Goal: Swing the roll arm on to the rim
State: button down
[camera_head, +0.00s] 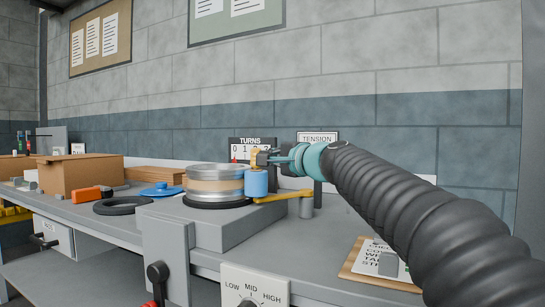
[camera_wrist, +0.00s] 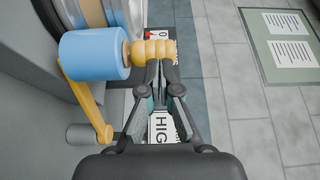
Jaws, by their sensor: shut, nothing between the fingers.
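The roll arm (camera_head: 285,196) is a yellow bar reaching from a grey post to a blue roll (camera_head: 256,184), with a ribbed yellow knob (camera_wrist: 152,50) at the roll's end. The wheel rim (camera_head: 214,172) is silvery with a tan band and stands on a black round base. The roll is right beside the rim; I cannot tell if they touch. The roll also shows in the wrist view (camera_wrist: 93,55), beside the rim (camera_wrist: 92,12) at the upper left. My gripper (camera_wrist: 157,68) is shut and empty, its fingertips against or very close to the knob.
A grey block (camera_head: 245,228) carries the wheel. A TURNS counter (camera_head: 252,146) and a TENSION sign (camera_head: 318,138) stand behind. A LOW/MID/HIGH dial panel (camera_head: 255,287) is in front. A cardboard box (camera_head: 80,174), black ring (camera_head: 123,206) and blue lid (camera_head: 161,189) lie left; a clipboard (camera_head: 375,262) lies right.

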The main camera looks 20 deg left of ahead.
dwell(0.4)
jog(key=b+v, duration=0.2)
jog(key=v, duration=1.1)
jog(key=shift+s+a, duration=0.2)
jog(key=shift+s, duration=0.1)
